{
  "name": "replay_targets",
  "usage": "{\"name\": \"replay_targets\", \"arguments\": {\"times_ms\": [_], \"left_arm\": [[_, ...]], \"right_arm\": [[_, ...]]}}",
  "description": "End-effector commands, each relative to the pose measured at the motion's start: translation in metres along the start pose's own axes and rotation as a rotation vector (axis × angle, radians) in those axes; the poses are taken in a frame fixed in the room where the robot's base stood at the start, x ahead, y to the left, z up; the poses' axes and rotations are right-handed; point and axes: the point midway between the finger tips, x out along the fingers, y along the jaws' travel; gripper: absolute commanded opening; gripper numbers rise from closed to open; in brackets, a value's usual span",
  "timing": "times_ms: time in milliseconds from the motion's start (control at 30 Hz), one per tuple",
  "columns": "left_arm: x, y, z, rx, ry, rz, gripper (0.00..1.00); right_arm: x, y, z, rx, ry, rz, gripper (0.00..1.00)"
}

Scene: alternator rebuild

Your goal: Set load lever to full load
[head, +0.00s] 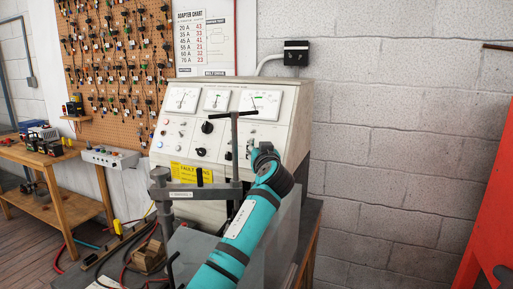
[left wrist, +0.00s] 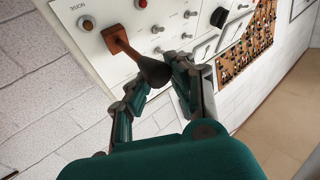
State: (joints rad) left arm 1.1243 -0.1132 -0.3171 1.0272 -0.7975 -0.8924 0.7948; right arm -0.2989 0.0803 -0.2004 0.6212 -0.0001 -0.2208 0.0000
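The lever (left wrist: 130,48) is on the test bench's pale panel (left wrist: 82,10) in the left wrist view. It has a rusty brown arm and a dark, cone-shaped knob (left wrist: 153,71). My left gripper (left wrist: 158,76) has its fingers apart, one on either side of the knob. I cannot tell whether either finger touches it. In the head view my left gripper (head: 261,153) is at the lower right of the panel, and its wrist and teal arm hide much of that area. My right gripper is not in view.
The bench (head: 292,110) carries gauges, black knobs and a yellow fault label (head: 190,173). A dark metal post with a T-handle (head: 234,114) stands close left of my gripper. A wooden side table (head: 40,157) stands at left, a red object (head: 490,215) at right.

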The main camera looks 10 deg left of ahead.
Motion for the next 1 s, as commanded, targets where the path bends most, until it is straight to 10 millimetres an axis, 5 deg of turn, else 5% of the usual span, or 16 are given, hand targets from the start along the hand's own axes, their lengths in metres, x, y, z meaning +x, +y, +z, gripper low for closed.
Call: {"name": "replay_targets", "arguments": {"times_ms": [33, 233, 567, 767, 1000], "left_arm": [[0.0, 0.004, 0.018, 0.007, -0.032, 0.001, 0.24], [0.001, 0.001, 0.015, 0.006, -0.027, -0.002, 0.49], [-0.002, 0.0, 0.01, 0.003, -0.018, -0.003, 0.49], [-0.028, 0.0, 0.011, 0.0, -0.018, -0.001, 0.49], [-0.081, 0.002, 0.011, 0.001, -0.022, 0.0, 0.49]], "right_arm": [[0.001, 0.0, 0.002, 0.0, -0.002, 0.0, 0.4], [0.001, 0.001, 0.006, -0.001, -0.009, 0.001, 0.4], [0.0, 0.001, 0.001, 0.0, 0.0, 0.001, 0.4], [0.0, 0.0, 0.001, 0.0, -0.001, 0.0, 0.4], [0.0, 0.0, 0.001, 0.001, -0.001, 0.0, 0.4]]}}
